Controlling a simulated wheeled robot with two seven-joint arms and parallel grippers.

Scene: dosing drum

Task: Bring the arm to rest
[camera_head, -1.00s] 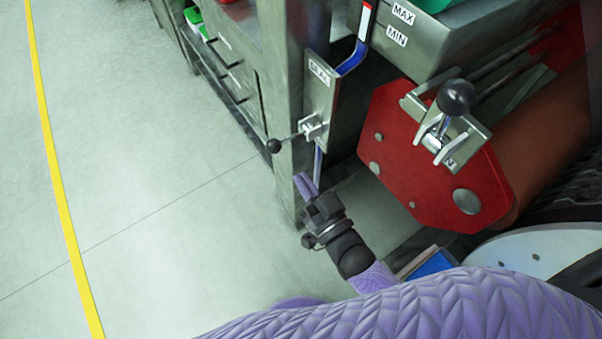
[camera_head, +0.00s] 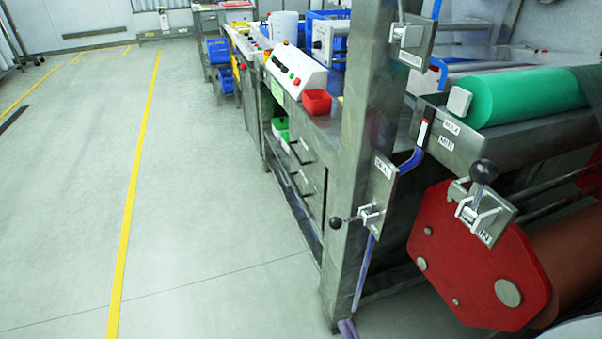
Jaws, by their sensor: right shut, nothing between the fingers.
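Only the purple fingertips of my right gripper (camera_head: 348,330) show, at the bottom edge of the head view, near the foot of the grey steel post (camera_head: 345,260). They are shut, with nothing between them. The rest of that gripper and its arm are below the picture. A small lever with a black ball knob (camera_head: 335,222) sticks out to the left from a plate on the post, well above the fingertips. My left gripper is not in view.
A red end plate (camera_head: 470,260) of the drum stands at right, with a black-knobbed clamp (camera_head: 484,172) above it. A green roller (camera_head: 525,98) lies behind. A control box (camera_head: 298,72) and red bin (camera_head: 317,102) stand on the bench. The floor at left is clear.

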